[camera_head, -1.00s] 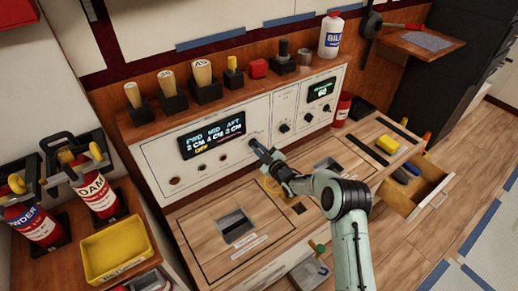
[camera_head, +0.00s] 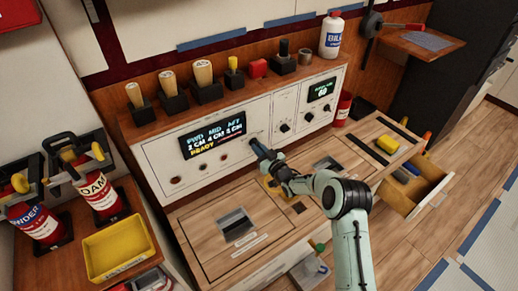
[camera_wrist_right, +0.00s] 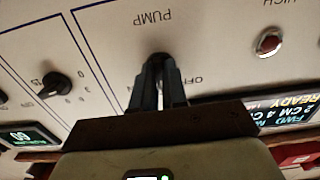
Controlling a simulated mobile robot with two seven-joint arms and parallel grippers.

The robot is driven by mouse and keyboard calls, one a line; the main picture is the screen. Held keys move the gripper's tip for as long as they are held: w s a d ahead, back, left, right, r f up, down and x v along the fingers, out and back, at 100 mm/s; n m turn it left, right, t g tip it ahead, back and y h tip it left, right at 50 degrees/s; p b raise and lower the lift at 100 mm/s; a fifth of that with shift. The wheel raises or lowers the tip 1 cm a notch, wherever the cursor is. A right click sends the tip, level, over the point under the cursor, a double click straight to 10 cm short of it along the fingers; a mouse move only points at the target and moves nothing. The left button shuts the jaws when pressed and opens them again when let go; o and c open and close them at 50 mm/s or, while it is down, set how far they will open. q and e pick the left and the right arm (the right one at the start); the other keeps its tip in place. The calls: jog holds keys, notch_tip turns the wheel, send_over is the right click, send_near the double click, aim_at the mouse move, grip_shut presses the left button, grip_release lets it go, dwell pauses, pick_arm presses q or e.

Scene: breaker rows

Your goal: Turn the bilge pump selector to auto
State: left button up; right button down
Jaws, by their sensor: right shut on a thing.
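The bilge pump selector is a small dark knob (camera_wrist_right: 158,58) under the word PUMP in the right wrist view, where the panel shows upside down. My right gripper (camera_wrist_right: 160,72) is shut on it, with the two dark fingers either side. The fingers hide most of the knob and its pointer, so its exact setting cannot be read. An OFF label shows beside the fingers. In the head view my right gripper (camera_head: 258,149) is at the white panel front, covering the selector. The display (camera_head: 213,134) reads FWD, MID, AFT with READY in yellow. My left gripper is not in view.
Another black dial (camera_wrist_right: 57,84) and a red button (camera_wrist_right: 269,41) flank the selector. Wooden worktop with a recessed hatch (camera_head: 236,224) lies below. An open drawer (camera_head: 428,192) is at right.

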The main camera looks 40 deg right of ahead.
dwell(0.4)
jog(key=c, duration=1.2)
grip_release()
jog(key=shift+o, duration=0.2)
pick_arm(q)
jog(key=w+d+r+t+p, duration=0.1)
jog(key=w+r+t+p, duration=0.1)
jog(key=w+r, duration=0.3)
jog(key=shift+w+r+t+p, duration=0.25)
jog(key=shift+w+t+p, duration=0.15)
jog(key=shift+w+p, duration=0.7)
pick_arm(e)
jog(key=s+a, duration=0.1)
jog(key=s, duration=1.2)
jog(key=shift+s+a, duration=0.2)
jog(key=shift+a, duration=0.05)
